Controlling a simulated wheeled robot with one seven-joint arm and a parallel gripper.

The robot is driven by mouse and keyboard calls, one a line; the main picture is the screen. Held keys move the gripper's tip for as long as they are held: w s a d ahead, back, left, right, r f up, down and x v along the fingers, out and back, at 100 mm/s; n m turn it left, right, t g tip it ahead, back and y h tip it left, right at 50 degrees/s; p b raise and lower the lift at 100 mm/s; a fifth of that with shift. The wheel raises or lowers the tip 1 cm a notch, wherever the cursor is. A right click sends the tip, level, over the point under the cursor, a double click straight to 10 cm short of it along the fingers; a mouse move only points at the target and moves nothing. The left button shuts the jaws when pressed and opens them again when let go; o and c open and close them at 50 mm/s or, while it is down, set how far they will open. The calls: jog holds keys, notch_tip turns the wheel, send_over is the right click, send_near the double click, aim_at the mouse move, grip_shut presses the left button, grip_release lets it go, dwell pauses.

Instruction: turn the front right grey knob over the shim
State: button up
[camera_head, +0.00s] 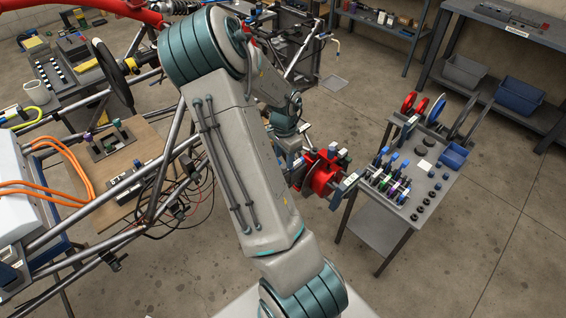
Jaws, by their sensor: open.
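My arm reaches up from the bottom of the view, bends at the top left of centre and comes down to its wrist (287,112). My gripper (292,153) is below the wrist, small and partly hidden by my arm, open, close to the left side of a red round assembly (322,174). I cannot tell whether it touches anything. The red assembly has small dark and green parts on top and a pale grey block (348,181) at its right. I cannot tell which part is the grey knob, and I cannot make out the shim.
A grey cart (437,206) right of the red assembly carries coloured parts, black rings and a blue bin (453,156). The tube chassis (165,165) and a wooden board (150,140) fill the left. Cables hang below the tubes. Open floor lies at the lower right.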

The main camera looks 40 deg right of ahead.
jog(key=shift+f, duration=1.75)
grip_shut()
jog(key=shift+f+n+b, duration=0.15)
jog(key=shift+n+b, duration=0.55)
jog(key=shift+b, duration=0.05)
grip_release()
jog(key=shift+r, duration=0.2)
notch_tip(320, 180, up, 14)
jog(key=shift+f+b, duration=0.15)
jog(key=shift+b, duration=0.15)
